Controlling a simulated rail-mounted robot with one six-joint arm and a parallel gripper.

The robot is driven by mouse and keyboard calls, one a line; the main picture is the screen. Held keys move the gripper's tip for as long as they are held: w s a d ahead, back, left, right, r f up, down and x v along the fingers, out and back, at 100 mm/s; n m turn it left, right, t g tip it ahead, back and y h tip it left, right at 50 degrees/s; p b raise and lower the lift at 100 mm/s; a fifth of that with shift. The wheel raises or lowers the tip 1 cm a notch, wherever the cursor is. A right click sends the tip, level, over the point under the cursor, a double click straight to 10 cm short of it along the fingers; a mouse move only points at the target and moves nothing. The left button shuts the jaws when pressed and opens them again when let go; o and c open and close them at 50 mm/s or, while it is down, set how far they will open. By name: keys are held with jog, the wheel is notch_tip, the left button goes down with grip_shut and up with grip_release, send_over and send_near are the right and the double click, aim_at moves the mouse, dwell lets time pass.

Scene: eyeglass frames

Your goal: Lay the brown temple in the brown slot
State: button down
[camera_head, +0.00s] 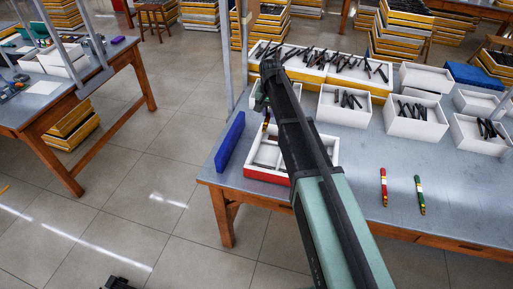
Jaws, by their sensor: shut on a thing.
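The brown temple (266,122) shows as a small brown-orange piece hanging below my gripper (264,109), just left of my arm. My gripper is shut on it, above the back left part of a white divided tray with a red front (265,175). The fingertips are small and partly hidden by my arm. The tray's right part is also behind my arm. I cannot tell which compartment is the brown slot, nor whether the temple touches the tray.
A blue bar (229,142) stands left of the tray at the table's edge. A slim red piece (383,187) and a green one (420,195) lie on the clear table (350,200) at right. White boxes of dark temples (415,127) line the back.

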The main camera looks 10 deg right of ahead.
aim_at(269, 154)
jog(key=f+b, duration=2)
jog(key=shift+s+d+f, duration=0.15)
jog(key=shift+s+d, duration=0.1)
jog(key=shift+d, duration=0.15)
jog(key=shift+r, duration=0.25)
jog(key=shift+f, duration=0.2)
jog(key=c, duration=1.1)
grip_release()
jog(key=shift+o, duration=0.2)
jog(key=shift+r, duration=0.1)
notch_tip(269, 154, up, 12)
jog(key=r+p, duration=0.1)
jog(key=p, duration=1.1)
jog(key=s+n, duration=0.4)
jog(key=s, duration=2.6)
jog(key=shift+s+d+f, duration=0.15)
jog(key=shift+s+f, duration=0.25)
